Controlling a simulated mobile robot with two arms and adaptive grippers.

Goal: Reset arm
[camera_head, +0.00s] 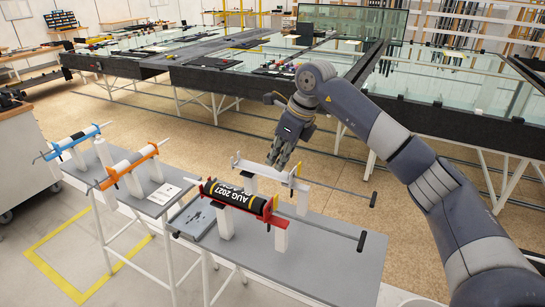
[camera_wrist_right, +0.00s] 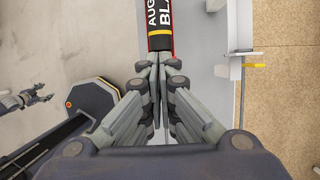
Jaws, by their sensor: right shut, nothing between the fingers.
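My right gripper (camera_head: 280,162) hangs fingers down above the grey bench (camera_head: 322,262), near the white clamp holder. In the right wrist view its fingers (camera_wrist_right: 158,70) are together with nothing between them. My right arm (camera_head: 385,140) reaches in from the right edge. My left gripper (camera_wrist_right: 32,100) shows small at the left of the wrist view, too small to judge its fingers. It does not show in the head view.
Orange (camera_head: 130,165) and blue (camera_head: 76,139) holders stand left. Glass-topped tables (camera_head: 440,86) fill the back. Open floor (camera_head: 225,136) lies between.

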